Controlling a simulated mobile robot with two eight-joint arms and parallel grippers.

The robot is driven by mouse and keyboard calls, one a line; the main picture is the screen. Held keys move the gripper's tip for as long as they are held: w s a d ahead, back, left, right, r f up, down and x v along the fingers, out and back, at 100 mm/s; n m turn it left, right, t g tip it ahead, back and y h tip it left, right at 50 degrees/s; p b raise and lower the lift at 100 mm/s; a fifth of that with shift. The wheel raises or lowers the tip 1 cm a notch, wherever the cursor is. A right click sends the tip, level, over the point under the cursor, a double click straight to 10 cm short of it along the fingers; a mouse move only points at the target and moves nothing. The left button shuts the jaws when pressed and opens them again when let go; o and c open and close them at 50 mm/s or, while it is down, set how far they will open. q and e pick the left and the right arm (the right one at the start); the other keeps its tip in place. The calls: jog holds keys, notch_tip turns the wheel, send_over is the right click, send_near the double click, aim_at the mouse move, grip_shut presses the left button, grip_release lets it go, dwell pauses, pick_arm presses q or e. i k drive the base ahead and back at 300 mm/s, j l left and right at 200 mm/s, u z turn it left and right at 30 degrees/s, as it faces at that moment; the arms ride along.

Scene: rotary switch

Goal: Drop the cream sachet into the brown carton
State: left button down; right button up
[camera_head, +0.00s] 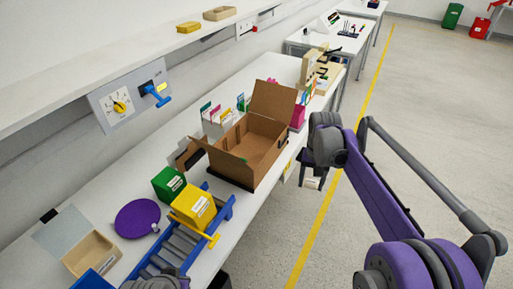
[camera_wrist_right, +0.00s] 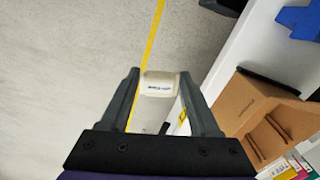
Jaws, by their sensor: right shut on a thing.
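The brown carton (camera_head: 229,167) stands open on the white table in the head view, with its flaps spread and a tall flap raised at the back. It also shows in the wrist view (camera_wrist_right: 250,103) at the right. My right gripper (camera_head: 313,178) is right of the carton, past the table's edge and over the floor. In the wrist view, the right gripper (camera_wrist_right: 160,78) is shut on the cream sachet (camera_wrist_right: 157,88), which has a small dark label. The sachet is apart from the carton. My left gripper cannot be made out.
A green box (camera_head: 168,183) and a yellow box (camera_head: 193,207) are by a blue roller rack (camera_head: 180,243) left of the carton. A purple disc (camera_head: 137,218) and a wooden tray (camera_head: 91,254) lie farther left. Upright cards (camera_head: 215,114) stand behind the carton.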

aim_at(255, 156)
jog(key=i+l, duration=0.25)
jog(key=l, duration=0.15)
jog(key=i+l, duration=0.25)
jog(key=l, duration=0.15)
jog(key=i+l+u, duration=0.2)
jog(key=l, duration=0.35)
jog(key=i+l+u, duration=0.1)
jog(key=i+l, duration=0.1)
jog(key=l, duration=0.1)
